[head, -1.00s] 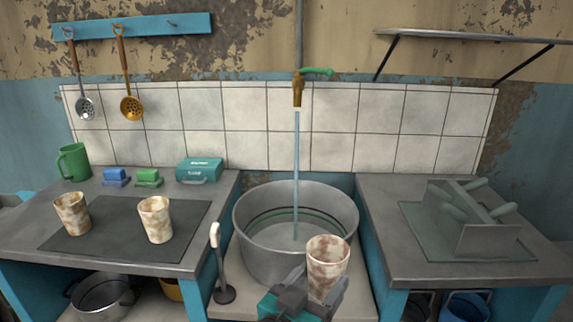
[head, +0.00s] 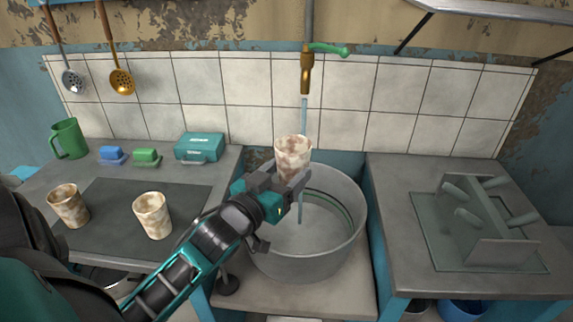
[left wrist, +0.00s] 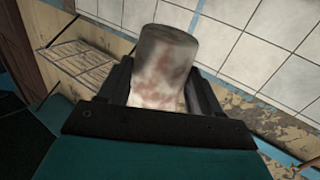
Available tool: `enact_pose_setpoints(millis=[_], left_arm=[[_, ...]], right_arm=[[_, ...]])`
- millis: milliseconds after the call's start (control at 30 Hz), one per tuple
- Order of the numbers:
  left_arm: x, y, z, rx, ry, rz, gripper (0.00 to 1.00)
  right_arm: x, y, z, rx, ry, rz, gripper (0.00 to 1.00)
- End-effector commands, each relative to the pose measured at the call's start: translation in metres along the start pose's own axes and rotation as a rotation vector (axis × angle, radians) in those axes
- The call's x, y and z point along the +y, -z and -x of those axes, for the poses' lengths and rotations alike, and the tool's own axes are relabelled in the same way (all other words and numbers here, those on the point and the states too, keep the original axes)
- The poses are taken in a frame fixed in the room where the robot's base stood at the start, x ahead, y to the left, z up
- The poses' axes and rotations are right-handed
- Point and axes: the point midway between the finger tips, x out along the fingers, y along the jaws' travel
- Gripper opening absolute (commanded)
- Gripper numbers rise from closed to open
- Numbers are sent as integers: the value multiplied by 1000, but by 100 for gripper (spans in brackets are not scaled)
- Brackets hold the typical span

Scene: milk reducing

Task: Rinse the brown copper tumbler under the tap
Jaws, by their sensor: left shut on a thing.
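A whitish tumbler with reddish-brown mottling (head: 292,155) is held over the left part of the metal basin (head: 345,225). My left gripper (head: 284,182) is shut on its lower part. The tumbler stands roughly upright with its rim up. It also shows between the fingers in the left wrist view (left wrist: 165,65). The brass tap (head: 306,75) with a green handle is above it. A thin water stream (head: 304,115) falls from the tap and shows above and below the tumbler's right side. I cannot tell whether it enters the tumbler or passes behind. My right gripper is out of view.
Two similar mottled tumblers (head: 68,206) (head: 153,216) stand on a dark mat (head: 110,245) on the left counter. A green mug (head: 68,139), blue and green brushes or sponges and a teal box (head: 200,147) stand behind. A rack (head: 490,215) stands on the right counter.

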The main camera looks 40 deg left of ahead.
Motion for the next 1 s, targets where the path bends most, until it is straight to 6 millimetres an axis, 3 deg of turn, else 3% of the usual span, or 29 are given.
enact_pose_setpoints(millis=[1000], left_arm=[[-41,-19,-87,4,-1,-3,33]], right_arm=[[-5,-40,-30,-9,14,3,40]])
